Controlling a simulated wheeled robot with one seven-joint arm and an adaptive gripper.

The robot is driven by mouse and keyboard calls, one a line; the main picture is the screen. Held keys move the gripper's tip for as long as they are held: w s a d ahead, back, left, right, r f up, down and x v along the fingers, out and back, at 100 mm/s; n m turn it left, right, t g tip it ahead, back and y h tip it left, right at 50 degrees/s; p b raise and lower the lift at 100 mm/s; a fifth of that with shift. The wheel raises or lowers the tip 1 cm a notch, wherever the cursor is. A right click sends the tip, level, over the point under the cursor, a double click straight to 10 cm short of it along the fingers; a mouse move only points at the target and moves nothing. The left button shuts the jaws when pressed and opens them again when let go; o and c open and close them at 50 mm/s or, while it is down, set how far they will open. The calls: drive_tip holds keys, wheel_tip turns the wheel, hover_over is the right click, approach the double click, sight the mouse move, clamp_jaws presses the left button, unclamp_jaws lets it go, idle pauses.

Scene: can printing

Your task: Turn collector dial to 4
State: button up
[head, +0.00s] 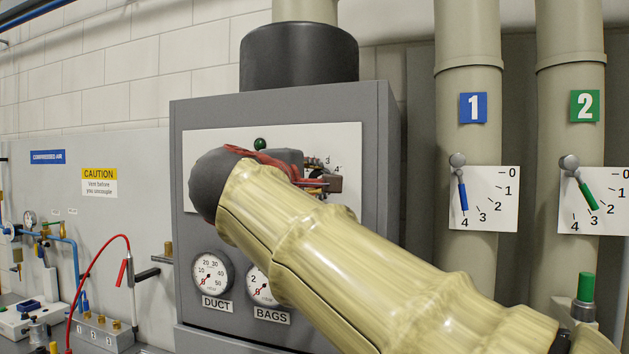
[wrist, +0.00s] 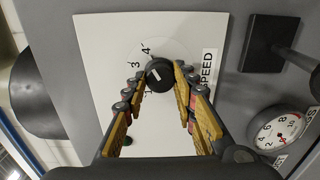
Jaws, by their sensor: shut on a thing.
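The collector dial (wrist: 161,73) is a round black knob with a short white mark, on a white panel (wrist: 100,40) labelled SPEED. In the wrist view the numerals 4, 3 and 1 show beside it; a finger covers part of the scale. The white mark points toward the lower-numbered side, but I cannot tell the exact number. My gripper (wrist: 163,80) is shut on the knob, one finger on each side. In the head view my gripper (head: 322,184) is at the panel of the grey collector cabinet (head: 384,150), and my arm hides much of it.
Gauges marked DUCT (head: 212,272) and BAGS (head: 262,285) sit below the panel. A black block with a bar (wrist: 270,45) juts out near the gripper. Two pipes at right carry a blue lever (head: 462,195) and a green lever (head: 587,195). A red hose (head: 95,262) stands at left.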

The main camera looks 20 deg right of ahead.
drive_tip(key=o, duration=1.2)
drive_tip(key=shift+c, duration=0.2)
drive_tip(key=v, duration=1.2)
